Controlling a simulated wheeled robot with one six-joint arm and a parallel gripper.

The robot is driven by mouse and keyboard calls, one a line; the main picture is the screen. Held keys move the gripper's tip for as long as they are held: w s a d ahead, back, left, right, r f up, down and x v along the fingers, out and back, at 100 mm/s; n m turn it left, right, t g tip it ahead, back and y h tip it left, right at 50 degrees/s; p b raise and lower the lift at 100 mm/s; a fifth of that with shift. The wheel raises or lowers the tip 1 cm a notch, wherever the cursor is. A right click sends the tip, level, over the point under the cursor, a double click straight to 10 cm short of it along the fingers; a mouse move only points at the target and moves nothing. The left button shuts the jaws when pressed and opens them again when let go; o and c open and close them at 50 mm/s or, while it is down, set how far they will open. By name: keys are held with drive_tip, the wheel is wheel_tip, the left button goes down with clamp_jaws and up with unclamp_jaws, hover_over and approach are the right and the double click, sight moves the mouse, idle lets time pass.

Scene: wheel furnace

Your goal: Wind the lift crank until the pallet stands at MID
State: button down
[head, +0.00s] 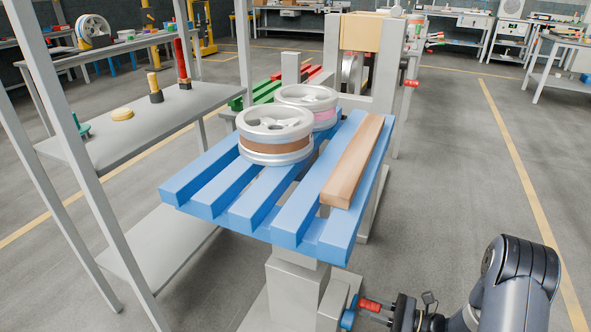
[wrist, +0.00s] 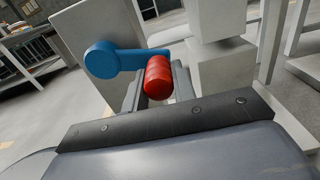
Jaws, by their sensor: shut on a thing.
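The lift crank has a blue arm (wrist: 122,60) and a red handle (wrist: 158,80), seen close in the wrist view. In the head view the red handle (head: 370,304) is at the bottom, below the pallet's near edge. My gripper (head: 382,309) is shut on the red handle, its fingers reaching in from the right. The blue slatted pallet (head: 180,188) stands raised on a grey lift column (head: 292,285). Two silver wheels (head: 275,125) (head: 305,95) and a wooden plank (head: 355,160) lie on it. No MID mark is readable in these frames.
A grey shelf rack (head: 140,118) stands close on the left, with several small tools on it. A grey frame with a furnace-like box (head: 362,32) stands behind the pallet. The floor to the right is clear, with a yellow line (head: 520,160).

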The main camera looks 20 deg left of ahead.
drive_tip(key=s+f+b, duration=0.1)
drive_tip(key=s+f, duration=0.1)
drive_tip(key=shift+s+f+b, duration=0.1)
drive_tip(key=shift+f+b, duration=0.2)
drive_tip(key=shift+f, duration=0.1)
drive_tip(key=s, duration=0.1)
drive_tip(key=s+f, duration=0.1)
drive_tip(key=s+b, duration=0.1)
drive_tip(key=shift+s+a+f, duration=0.15)
drive_tip(key=shift+s+f, duration=0.15)
drive_tip(key=shift+f, duration=0.05)
drive_tip(key=shift+s, duration=0.1)
drive_tip(key=shift+s+r+p, duration=0.2)
drive_tip(key=shift+s, duration=0.8)
drive_tip(key=shift+s+r+p, duration=0.15)
drive_tip(key=shift+s+r, duration=0.05)
drive_tip(key=shift+s, duration=0.75)
